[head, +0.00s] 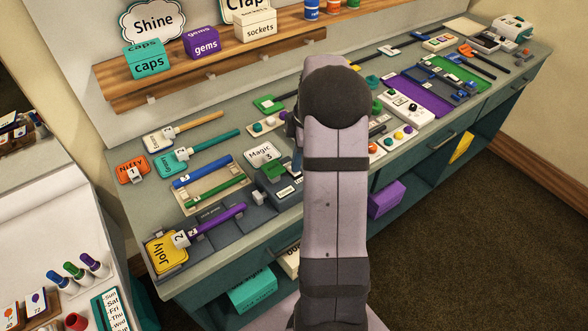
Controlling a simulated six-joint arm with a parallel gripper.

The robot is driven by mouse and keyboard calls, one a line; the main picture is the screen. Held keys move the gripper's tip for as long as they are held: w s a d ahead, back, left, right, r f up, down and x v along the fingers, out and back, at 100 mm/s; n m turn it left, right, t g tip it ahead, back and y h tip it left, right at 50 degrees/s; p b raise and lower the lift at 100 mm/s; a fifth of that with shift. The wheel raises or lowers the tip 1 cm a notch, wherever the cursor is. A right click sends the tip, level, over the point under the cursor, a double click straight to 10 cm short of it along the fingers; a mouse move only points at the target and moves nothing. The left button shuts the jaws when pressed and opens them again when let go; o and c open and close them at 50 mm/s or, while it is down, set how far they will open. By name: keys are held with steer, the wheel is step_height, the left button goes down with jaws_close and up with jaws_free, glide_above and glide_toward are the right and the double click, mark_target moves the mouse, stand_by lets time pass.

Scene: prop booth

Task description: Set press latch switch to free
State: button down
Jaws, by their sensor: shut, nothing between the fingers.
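A dark grey press-like device (264,196) with a green block (272,170) on top stands near the front edge of the bench, left of my arm. A small grey panel with pale marks (288,190) is on its right side; this may be the latch switch, but its setting is too small to read. My gripper (297,163) points down just behind and right of the green block, mostly hidden by my own arm. Its fingers look shut and empty. I cannot tell whether they touch the device.
A white "Magic 3" block (262,153) stands close behind the device. A tray with blue and green rods (211,186) and a purple rod (218,220) lie to the left. A white box with colored buttons (394,140) is to the right. My arm hides the bench middle.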

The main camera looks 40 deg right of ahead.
steer(key=shift+f+b, duration=0.45)
steer(key=shift+f, duration=0.25)
stand_by(0.5)
steer(key=shift+r, duration=0.15)
step_height(320, 180, up, 7)
steer(key=p, duration=0.5)
stand_by(0.3)
stand_by(0.4)
